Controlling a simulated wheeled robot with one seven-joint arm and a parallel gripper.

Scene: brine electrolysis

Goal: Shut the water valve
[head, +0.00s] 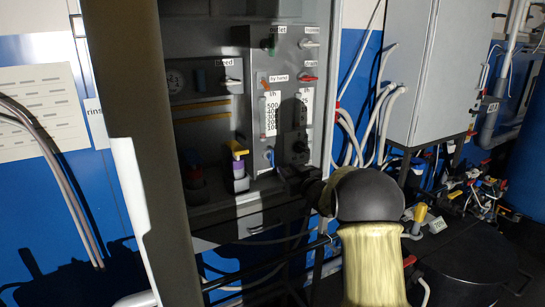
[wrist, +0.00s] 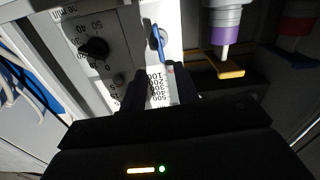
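A small valve with a blue lever (wrist: 165,47) sits on the grey panel below the flow scale. It also shows in the head view (head: 270,156). I cannot read a label that names it as the water valve. In the wrist view, which is upside down, the lever is just beyond my gripper (wrist: 158,82). The two dark fingers are apart, with the white flow scale (wrist: 157,92) visible between them and nothing held. In the head view my gripper (head: 287,176) is dark against the panel's lower part, and its fingertips are hard to make out.
A yellow-handled valve with a purple collar (head: 239,165) stands left of the lever; it also shows in the wrist view (wrist: 226,45). A black knob (wrist: 95,48) sits on the other side. A red lever (head: 308,78) is higher up. The cabinet door (head: 130,100) stands open at left.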

